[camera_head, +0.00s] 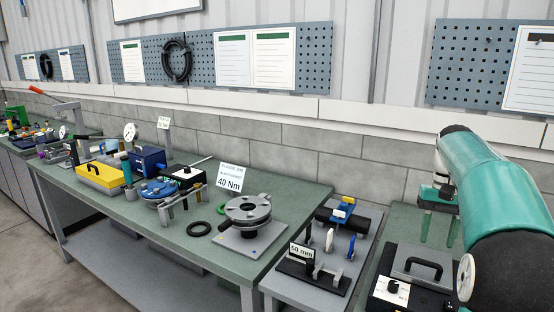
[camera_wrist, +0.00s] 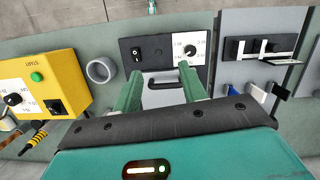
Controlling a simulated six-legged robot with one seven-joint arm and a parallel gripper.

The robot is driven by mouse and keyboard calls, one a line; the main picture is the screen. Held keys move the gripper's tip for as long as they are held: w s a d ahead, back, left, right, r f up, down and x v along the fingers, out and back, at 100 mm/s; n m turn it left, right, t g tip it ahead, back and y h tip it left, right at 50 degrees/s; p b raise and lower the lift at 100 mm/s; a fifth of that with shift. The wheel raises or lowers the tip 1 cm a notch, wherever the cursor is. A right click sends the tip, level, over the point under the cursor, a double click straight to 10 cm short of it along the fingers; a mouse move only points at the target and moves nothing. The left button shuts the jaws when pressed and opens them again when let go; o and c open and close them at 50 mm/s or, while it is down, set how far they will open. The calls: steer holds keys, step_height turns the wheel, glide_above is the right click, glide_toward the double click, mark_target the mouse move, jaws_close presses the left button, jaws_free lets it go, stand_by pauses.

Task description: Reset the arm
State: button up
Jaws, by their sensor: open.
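My gripper (camera_head: 438,232) hangs at the end of my teal arm on the right of the head view, over the right-hand bench. Its two green fingers point down. In the wrist view my gripper (camera_wrist: 161,72) shows its fingers apart with nothing held between them. A black-and-grey box with a dial and a handle lies beyond the fingertips; this control box (camera_wrist: 150,52) also shows in the head view (camera_head: 398,298). The fingers appear apart from it, though the exact height is unclear.
A round grey carousel fixture (camera_head: 248,208) stands on the green bench, by a "40 Nm" sign (camera_head: 229,178). A grey plate with a "50 mm" fixture (camera_head: 312,274) lies left of the control box. A yellow START box (camera_wrist: 42,88) and grey ring (camera_wrist: 101,70) show in the wrist view.

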steer(key=s+a+r+n+t+h, duration=0.15)
steer(key=s+a, duration=0.25)
steer(key=a, duration=0.5)
steer(key=s+a+f+n+t, duration=0.2)
steer(key=s+a+f+t, duration=0.1)
steer(key=s+a, duration=0.5)
steer(key=s+a+f+n+t, duration=0.2)
steer(key=s+a+f, duration=0.3)
steer(key=s+a, duration=0.3)
steer(key=shift+s+f+t, duration=0.15)
steer(key=shift+s+t, duration=0.1)
steer(key=shift+t, duration=0.3)
steer(key=shift+y, duration=0.25)
